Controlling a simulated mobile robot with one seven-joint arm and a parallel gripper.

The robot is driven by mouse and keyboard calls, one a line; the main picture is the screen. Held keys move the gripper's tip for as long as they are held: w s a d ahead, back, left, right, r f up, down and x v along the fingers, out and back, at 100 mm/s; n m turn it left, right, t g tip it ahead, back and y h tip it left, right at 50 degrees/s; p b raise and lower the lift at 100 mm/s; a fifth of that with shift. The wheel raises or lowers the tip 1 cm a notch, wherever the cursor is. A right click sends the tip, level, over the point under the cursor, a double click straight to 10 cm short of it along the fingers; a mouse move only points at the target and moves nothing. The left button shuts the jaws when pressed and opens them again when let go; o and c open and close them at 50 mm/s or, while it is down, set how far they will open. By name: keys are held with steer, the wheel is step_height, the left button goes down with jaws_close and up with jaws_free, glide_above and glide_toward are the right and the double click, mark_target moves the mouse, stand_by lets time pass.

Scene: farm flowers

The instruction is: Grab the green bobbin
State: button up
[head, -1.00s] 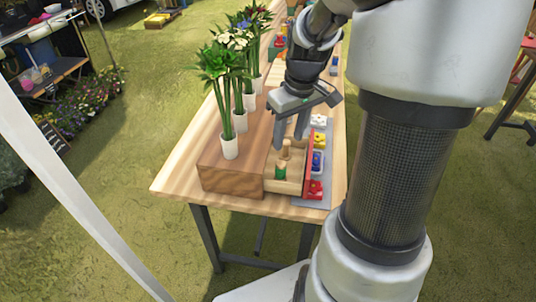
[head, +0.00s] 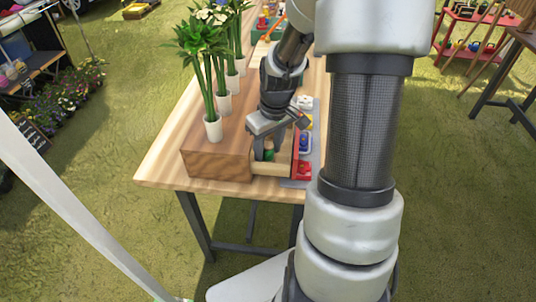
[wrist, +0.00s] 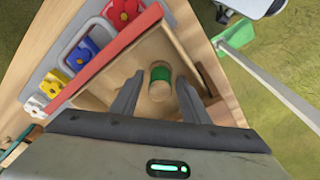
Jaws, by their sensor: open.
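The green bobbin (wrist: 160,76), a small wooden spool with a green band, lies in an open wooden box in the wrist view. In the head view the bobbin (head: 268,155) is partly hidden by my gripper. My gripper (wrist: 158,93) is open, its two fingers reaching down into the box on either side of the bobbin. There is a visible gap to each finger, and nothing is held. In the head view my gripper (head: 270,148) is low over the wooden box (head: 270,170).
A red edge (wrist: 103,55) borders the box. Beyond it a grey tray (wrist: 56,50) holds colored flower-shaped pieces. In the head view a brown wooden block (head: 215,165) with white vases of flowers (head: 213,128) stands left of my gripper. The table's front left is bare.

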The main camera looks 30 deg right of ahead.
steer(key=c, duration=1)
